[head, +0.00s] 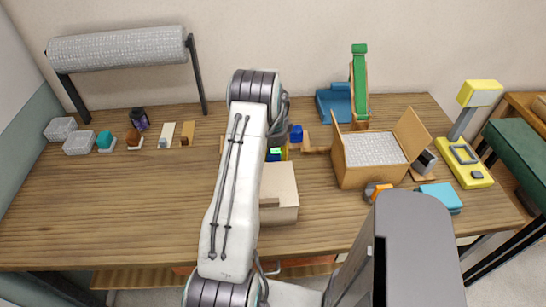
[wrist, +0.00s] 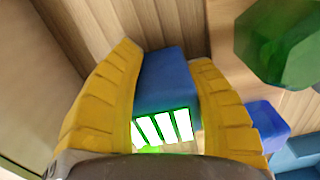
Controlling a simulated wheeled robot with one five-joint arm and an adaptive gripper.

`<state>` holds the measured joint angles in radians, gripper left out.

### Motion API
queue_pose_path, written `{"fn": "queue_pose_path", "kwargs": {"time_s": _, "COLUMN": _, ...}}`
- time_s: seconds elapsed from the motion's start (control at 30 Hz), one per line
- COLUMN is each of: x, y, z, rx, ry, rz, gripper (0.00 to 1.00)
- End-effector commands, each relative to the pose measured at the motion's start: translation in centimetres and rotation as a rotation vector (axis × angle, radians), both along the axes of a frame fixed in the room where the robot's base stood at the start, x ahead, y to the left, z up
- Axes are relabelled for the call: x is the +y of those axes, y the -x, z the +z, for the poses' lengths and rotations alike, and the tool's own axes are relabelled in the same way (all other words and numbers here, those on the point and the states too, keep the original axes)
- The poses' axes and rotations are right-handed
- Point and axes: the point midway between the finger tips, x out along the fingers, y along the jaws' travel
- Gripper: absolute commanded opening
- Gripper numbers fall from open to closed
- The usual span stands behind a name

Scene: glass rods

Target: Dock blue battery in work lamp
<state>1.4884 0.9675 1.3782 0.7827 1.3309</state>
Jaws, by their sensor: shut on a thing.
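My gripper (wrist: 165,62) shows two yellow ribbed fingers in the wrist view, shut on the blue battery (wrist: 164,84). The battery's near face has several glowing white bars edged in green. In the head view my arm hides most of the gripper; a bit of the battery (head: 274,155) shows beside the arm, behind the pale box. The work lamp (head: 474,176) stands far to the right on the table, with a yellow base, a grey post and a yellow head (head: 480,93). The gripper and battery are well apart from the lamp.
An open cardboard box (head: 362,175) stands between my gripper and the lamp. A pale box (head: 283,194) is near the gripper, and another blue block (head: 296,134) stands behind. A green-and-blue stand (head: 359,88) is at the back. The table's left front is clear.

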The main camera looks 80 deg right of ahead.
Motion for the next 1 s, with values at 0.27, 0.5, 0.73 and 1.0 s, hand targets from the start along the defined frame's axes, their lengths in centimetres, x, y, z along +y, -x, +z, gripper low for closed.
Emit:
{"fn": "queue_pose_path", "kwargs": {"time_s": 0.27, "x": 0.0, "y": 0.0, "z": -0.2, "rx": 0.000, "ry": 0.000, "rz": 0.000, "gripper": 0.62}}
{"fn": "queue_pose_path", "kwargs": {"time_s": 0.5, "x": 0.0, "y": 0.0, "z": -0.2, "rx": 0.000, "ry": 0.000, "rz": 0.000, "gripper": 0.72}}
{"fn": "queue_pose_path", "kwargs": {"time_s": 0.73, "x": 0.0, "y": 0.0, "z": 0.2, "rx": 0.000, "ry": 0.000, "rz": 0.000, "gripper": 0.72}}
{"fn": "queue_pose_path", "kwargs": {"time_s": 1.0, "x": -0.1, "y": 0.0, "z": 3.7, "rx": -0.001, "ry": 0.005, "rz": 0.000, "gripper": 0.72}}
